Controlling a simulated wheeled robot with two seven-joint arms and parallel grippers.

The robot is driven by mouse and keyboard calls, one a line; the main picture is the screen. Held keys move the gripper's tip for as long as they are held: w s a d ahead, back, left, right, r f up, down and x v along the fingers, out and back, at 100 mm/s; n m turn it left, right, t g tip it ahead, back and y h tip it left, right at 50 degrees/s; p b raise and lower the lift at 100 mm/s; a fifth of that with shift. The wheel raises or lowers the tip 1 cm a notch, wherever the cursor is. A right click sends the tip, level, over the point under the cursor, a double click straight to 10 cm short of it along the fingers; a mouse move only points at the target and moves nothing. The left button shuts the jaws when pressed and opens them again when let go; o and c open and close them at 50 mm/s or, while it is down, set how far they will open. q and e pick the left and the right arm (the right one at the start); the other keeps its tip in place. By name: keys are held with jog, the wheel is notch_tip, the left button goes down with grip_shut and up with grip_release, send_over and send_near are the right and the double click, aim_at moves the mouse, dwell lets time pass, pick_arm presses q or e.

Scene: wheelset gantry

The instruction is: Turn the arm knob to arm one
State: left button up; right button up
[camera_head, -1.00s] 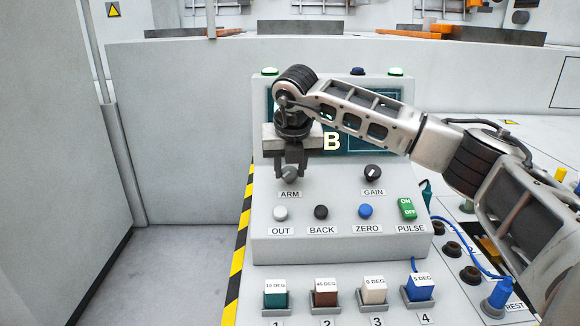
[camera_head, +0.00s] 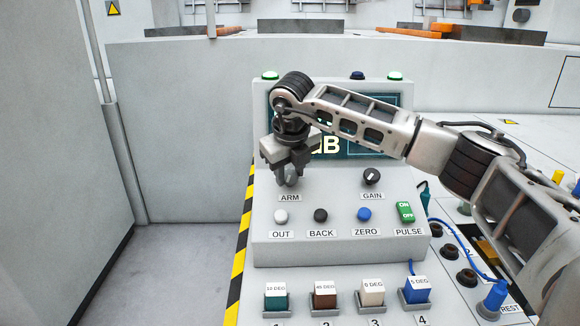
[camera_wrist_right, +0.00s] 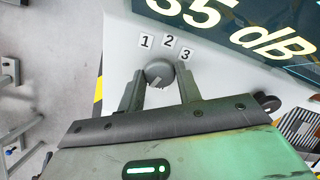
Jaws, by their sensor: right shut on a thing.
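The grey arm knob (camera_head: 288,178) sits on the console's sloped face above the ARM label (camera_head: 289,197). My right gripper (camera_head: 286,180) reaches down from above and is shut on it, hiding much of it in the head view. In the right wrist view the round knob (camera_wrist_right: 159,73) lies between the two fingertips of the right gripper (camera_wrist_right: 160,88). The number plates 1 (camera_wrist_right: 146,41), 2 (camera_wrist_right: 168,41) and 3 (camera_wrist_right: 185,53) stand around its far side. I cannot tell which number the knob points to. My left gripper is not in view.
The gain knob (camera_head: 371,176) is to the right. Below are the OUT (camera_head: 281,216), BACK (camera_head: 320,215) and ZERO (camera_head: 364,214) buttons and the green PULSE switch (camera_head: 405,212). My right arm partly covers the display (camera_head: 380,143), which shows dB.

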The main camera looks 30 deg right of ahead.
jog(key=n+p, duration=0.1)
jog(key=n, duration=0.2)
jog(key=shift+r, duration=0.1)
jog(key=shift+n, duration=0.4)
jog(key=o, duration=1)
jog(key=v, duration=1.6)
jog(key=shift+a, duration=0.15)
